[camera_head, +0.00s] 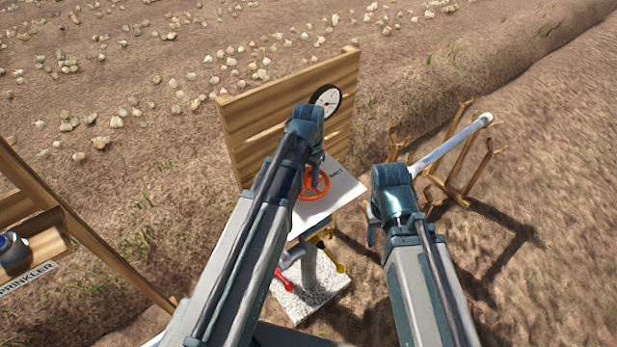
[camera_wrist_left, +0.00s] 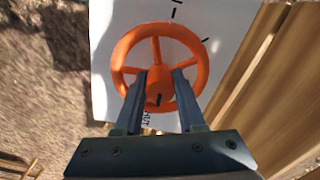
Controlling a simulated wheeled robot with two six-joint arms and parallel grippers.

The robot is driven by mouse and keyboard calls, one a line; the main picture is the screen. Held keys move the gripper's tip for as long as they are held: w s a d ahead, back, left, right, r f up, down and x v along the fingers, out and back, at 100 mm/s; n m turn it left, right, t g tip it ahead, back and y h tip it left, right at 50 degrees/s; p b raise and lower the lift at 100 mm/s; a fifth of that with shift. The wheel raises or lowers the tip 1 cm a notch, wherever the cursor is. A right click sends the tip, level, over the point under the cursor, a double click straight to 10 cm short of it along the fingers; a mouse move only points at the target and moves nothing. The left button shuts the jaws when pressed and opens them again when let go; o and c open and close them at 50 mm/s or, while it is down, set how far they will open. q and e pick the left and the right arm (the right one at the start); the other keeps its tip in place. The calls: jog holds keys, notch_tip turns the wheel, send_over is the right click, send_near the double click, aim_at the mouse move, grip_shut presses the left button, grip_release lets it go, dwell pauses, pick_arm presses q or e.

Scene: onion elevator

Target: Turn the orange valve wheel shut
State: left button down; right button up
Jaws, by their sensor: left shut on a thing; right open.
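The orange valve wheel (camera_head: 314,184) lies on a white panel (camera_head: 340,190) in front of a wooden board. In the left wrist view the wheel (camera_wrist_left: 160,50) has a round rim, spokes and a hub, with black marks on the panel around it. My left gripper (camera_head: 315,180) is at the wheel; in its wrist view the two fingers (camera_wrist_left: 160,82) reach over the near rim to either side of the hub area and are shut on the wheel. My right gripper (camera_head: 372,225) is open and empty, to the right of the panel and apart from it.
A round gauge (camera_head: 326,99) is on the wooden board (camera_head: 250,110) behind the wheel. Below the panel are pipes with a red handle (camera_head: 284,284) and a yellow handle (camera_head: 340,268). A wooden rack (camera_head: 460,165) with a white pipe stands right. A sprinkler shelf (camera_head: 35,240) is left.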

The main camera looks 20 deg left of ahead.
aim_at(308, 174)
pick_arm(q)
jog(key=shift+m, duration=0.5)
jog(key=c, duration=0.5)
grip_release()
jog(key=shift+r, duration=0.15)
notch_tip(308, 174, up, 14)
jog(key=p, duration=1.3)
jog(key=shift+f+p, duration=0.25)
jog(key=shift+p, duration=0.15)
